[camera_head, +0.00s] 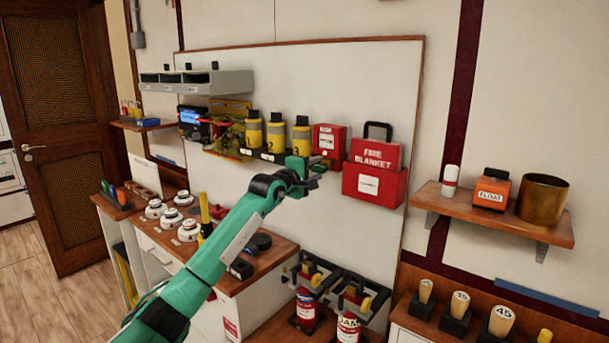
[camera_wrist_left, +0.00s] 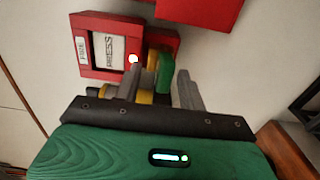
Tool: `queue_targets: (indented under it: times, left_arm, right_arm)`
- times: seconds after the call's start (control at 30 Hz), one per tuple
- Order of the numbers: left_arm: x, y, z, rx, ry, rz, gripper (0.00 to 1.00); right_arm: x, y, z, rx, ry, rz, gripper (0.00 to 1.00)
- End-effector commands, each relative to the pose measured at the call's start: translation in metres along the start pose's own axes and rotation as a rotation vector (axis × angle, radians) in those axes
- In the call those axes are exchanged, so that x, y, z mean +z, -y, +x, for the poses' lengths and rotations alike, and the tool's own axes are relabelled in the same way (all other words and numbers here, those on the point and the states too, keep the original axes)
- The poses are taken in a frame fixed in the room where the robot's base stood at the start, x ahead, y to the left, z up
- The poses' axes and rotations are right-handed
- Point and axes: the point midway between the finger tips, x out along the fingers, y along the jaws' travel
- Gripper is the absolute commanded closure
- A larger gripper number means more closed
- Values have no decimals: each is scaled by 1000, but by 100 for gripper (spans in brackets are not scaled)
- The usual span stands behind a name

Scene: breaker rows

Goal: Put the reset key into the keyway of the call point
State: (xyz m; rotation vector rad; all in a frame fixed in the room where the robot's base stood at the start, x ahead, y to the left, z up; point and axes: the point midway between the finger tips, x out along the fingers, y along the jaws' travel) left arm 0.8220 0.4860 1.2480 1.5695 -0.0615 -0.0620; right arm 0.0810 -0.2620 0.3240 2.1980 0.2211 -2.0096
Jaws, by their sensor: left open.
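The red call point (camera_head: 328,140) is mounted on the white wall board, and it also shows in the left wrist view (camera_wrist_left: 84,42) with a pale pressing plate. A bright dot shows at its edge. My left gripper (camera_head: 322,168) is close in front of its lower part. In the left wrist view the left gripper (camera_wrist_left: 160,82) is open, its two fingers apart. A green and yellow piece (camera_wrist_left: 166,72), perhaps the reset key, shows between the fingers beside the call point. I cannot tell whether it sits in the keyway, which is hidden. My right gripper is not in view.
Yellow numbered canisters (camera_head: 276,135) stand left of the call point. A red fire blanket box (camera_head: 376,184) hangs close on its right. A wooden shelf (camera_head: 470,212) with a float and a brass pot is further right. Red extinguishers (camera_head: 348,327) stand below.

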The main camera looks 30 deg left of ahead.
Motion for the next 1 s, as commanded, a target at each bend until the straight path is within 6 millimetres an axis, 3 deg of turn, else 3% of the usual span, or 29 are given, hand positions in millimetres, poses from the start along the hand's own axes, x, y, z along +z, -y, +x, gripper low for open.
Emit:
queue_targets:
  times: [0.17, 0.63, 0.8, 1.0]
  left_arm:
    - [-1, 3, -20, 1, -1, 3, 59]
    - [0, 4, -112, 0, 0, 5, 59]
    - [0, 3, -130, 0, -1, 2, 59]
    - [0, 0, -137, 0, -1, 1, 59]
  right_arm:
    - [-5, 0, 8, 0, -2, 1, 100]
    - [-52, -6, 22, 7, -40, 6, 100]
    - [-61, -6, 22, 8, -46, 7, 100]
    - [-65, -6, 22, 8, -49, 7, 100]
